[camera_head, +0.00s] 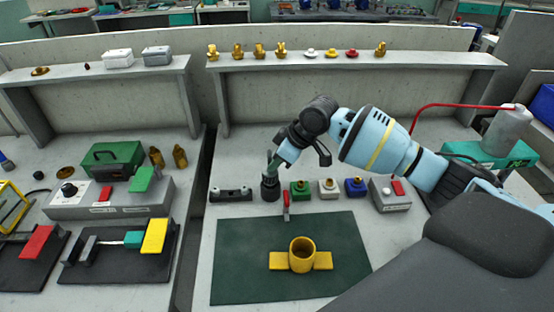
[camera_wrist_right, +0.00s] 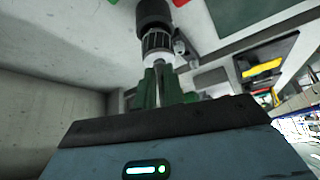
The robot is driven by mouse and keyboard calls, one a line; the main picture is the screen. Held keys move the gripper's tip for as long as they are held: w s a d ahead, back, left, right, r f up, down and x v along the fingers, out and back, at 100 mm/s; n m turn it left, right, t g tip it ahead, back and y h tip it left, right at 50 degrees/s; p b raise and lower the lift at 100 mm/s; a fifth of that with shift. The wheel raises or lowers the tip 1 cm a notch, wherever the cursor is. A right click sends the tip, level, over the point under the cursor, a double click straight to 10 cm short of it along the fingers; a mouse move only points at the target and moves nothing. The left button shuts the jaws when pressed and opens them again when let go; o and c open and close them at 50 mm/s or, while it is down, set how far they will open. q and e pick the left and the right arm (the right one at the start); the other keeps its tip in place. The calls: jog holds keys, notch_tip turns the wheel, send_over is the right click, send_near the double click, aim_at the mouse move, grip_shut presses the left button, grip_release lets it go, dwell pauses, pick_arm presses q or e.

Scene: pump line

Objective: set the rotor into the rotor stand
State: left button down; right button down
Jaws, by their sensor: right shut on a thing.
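My right gripper (camera_head: 271,164) reaches down from the right arm over the black rotor stand (camera_head: 270,188), left of the coloured blocks. In the right wrist view the green fingers (camera_wrist_right: 163,88) are shut on the silver shaft of the rotor, whose ribbed dark-grey body (camera_wrist_right: 158,42) lines up with the black stand (camera_wrist_right: 154,14) beyond it. The rotor's end meets or overlaps the stand in that view. I cannot tell how deep it sits in it. In the head view the rotor is mostly hidden by the fingers. My left gripper is not in view.
Green, white and blue-based blocks (camera_head: 300,189) stand close right of the stand, and a black holder (camera_head: 230,195) stands left. A red-handled tool (camera_head: 286,206) lies in front. A yellow housing (camera_head: 302,257) sits on the green mat (camera_head: 235,250). A shelf (camera_head: 350,61) runs behind.

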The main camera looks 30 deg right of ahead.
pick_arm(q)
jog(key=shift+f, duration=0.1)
pick_arm(e)
jog(key=shift+f, duration=0.8)
dwell(0.5)
jog(key=c, duration=1.1)
grip_release()
jog(key=shift+f, duration=0.1)
jog(key=shift+r+p, duration=1.7)
jog(key=shift+r, duration=1.9)
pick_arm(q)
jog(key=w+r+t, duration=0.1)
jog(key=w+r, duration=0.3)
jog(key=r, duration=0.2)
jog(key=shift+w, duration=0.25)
pick_arm(e)
jog(key=shift+f, duration=0.15)
